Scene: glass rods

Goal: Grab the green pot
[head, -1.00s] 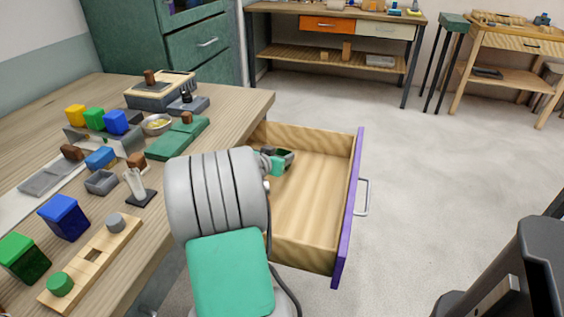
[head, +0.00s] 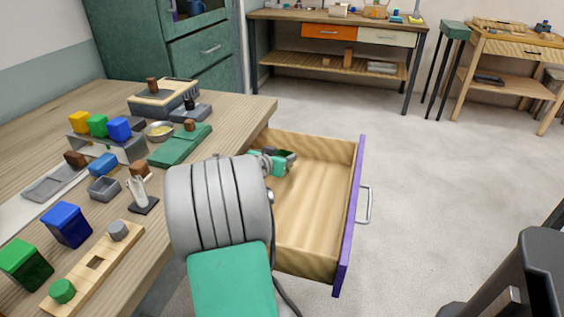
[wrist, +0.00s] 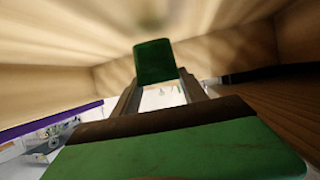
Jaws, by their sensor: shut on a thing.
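My gripper (head: 284,158) is in the open drawer, near its back left corner, mostly behind my grey arm in the head view. In the wrist view, a dark green block-shaped thing, the green pot (wrist: 155,62), sits between the tips of the two fingers, which are shut on it. Wooden drawer walls surround it there. In the head view the pot is small and dark at my gripper and hard to make out.
The drawer (head: 315,215) has a purple front (head: 349,215) and an otherwise bare floor. The table (head: 235,105) at left carries a green box (head: 25,265), a blue box (head: 66,224) and a wooden board (head: 125,245). Open floor lies to the right.

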